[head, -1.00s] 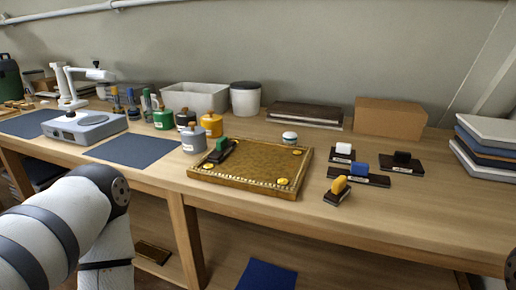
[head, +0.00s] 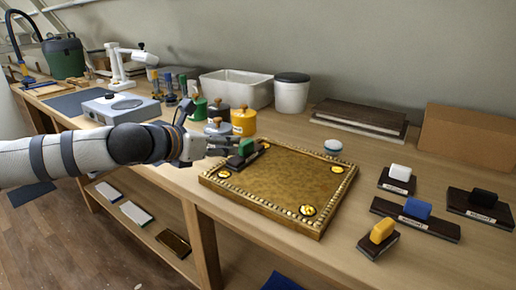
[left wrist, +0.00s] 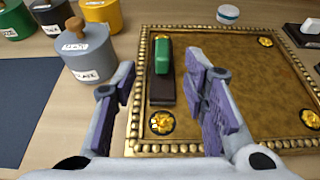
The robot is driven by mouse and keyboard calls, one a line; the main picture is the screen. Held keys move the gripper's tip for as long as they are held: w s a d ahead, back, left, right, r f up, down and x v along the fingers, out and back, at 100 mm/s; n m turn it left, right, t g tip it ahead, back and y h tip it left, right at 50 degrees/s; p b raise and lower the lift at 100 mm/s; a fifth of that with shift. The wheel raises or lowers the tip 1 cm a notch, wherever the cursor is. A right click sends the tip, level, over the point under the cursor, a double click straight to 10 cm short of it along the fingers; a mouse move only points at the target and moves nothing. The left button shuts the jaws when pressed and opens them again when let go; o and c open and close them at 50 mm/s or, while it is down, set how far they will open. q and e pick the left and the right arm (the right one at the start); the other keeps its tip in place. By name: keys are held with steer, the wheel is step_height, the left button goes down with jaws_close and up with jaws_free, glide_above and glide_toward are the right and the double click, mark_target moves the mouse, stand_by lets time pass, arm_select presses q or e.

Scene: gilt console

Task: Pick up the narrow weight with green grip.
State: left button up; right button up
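The narrow weight with green grip (head: 243,152) has a dark, narrow base and lies on the left part of the gilt panel (head: 288,177). In the left wrist view the weight (left wrist: 162,72) lies lengthwise ahead of my fingers, between their lines of reach. My left gripper (head: 222,147) is just to the left of the weight in the head view. The left wrist view shows its two fingers (left wrist: 165,95) spread wide with nothing held between them. My right gripper is not in view.
Blocks with white (head: 398,175), blue (head: 416,212), black (head: 481,204) and yellow (head: 380,236) grips lie to the right.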

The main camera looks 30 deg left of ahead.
mark_target(245, 142)
arm_select(q)
steer(key=x, duration=0.5)
steer(key=b+x, duration=0.1)
steer(key=x, duration=0.4)
steer(key=shift+d+f, duration=0.15)
steer(key=shift+f, duration=0.15)
steer(key=shift+s+r, duration=0.1)
steer(key=shift+c, duration=0.6)
jaws_close()
